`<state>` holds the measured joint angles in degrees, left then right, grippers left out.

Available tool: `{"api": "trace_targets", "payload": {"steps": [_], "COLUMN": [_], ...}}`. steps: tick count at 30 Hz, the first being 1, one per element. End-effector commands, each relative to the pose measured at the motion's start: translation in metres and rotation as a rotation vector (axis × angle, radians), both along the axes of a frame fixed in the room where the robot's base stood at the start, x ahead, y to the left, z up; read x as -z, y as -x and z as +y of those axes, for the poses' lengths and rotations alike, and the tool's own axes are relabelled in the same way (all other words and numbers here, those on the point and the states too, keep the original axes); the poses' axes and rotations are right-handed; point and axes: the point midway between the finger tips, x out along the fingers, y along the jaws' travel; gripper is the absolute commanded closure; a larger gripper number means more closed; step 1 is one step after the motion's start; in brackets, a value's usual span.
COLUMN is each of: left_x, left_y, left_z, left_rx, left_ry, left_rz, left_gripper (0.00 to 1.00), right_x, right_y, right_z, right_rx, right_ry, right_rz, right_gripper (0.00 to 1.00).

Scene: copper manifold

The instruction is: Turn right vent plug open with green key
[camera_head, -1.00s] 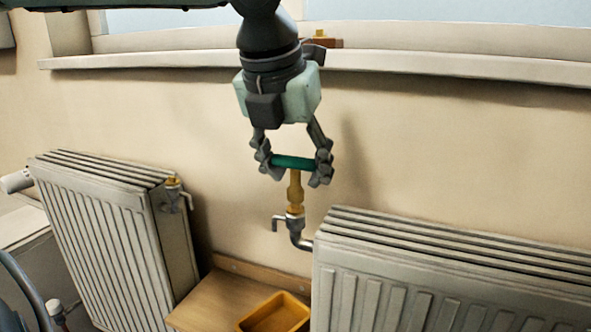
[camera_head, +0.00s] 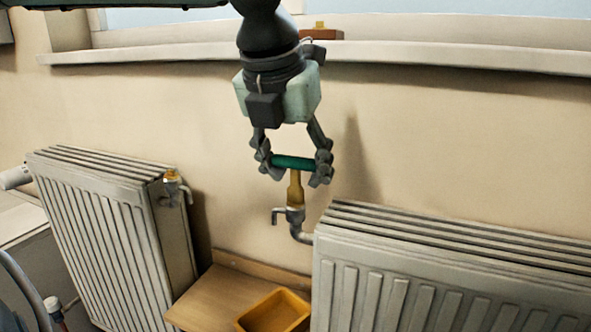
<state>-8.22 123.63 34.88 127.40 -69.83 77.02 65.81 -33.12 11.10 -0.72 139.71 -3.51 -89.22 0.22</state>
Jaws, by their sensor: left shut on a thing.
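My left gripper (camera_head: 294,168) is shut on the green crossbar handle of the green key (camera_head: 294,162). The key is upright, and its brass-coloured shaft (camera_head: 295,190) points down. The lower end of the shaft meets the top of the metal valve fitting (camera_head: 294,216) at the left end of the right radiator. The right vent plug is hidden at the shaft's lower end. I cannot tell how far it is turned. My right gripper is not in view.
The right radiator (camera_head: 450,270) stands close beside the fitting. The left radiator (camera_head: 95,235) has its own brass-topped valve (camera_head: 173,183). A yellow tray (camera_head: 272,312) sits on a wooden surface (camera_head: 212,292) below. A windowsill (camera_head: 420,75) runs behind my arm.

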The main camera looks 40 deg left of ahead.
Motion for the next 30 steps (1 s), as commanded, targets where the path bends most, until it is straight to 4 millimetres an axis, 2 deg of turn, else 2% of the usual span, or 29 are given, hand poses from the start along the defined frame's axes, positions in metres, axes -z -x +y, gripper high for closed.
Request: {"api": "trace_targets", "payload": {"steps": [5, 16, 30], "left_x": [0.002, 0.004, 0.003], "left_y": [0.0, -0.001, 0.0], "left_z": [0.0, 0.0, 0.0], "left_rx": [-0.014, -0.167, -0.202], "left_ry": [-0.002, -0.003, 0.0], "left_rz": [-0.001, -0.001, 0.001], "left_gripper": [0.72, 0.72, 0.72], "right_x": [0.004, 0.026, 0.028], "right_y": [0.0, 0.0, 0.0], "right_z": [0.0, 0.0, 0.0], "right_rx": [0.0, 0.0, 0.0], "right_ry": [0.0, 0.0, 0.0], "right_rz": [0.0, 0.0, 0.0], "right_gripper": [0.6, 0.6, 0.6]}}
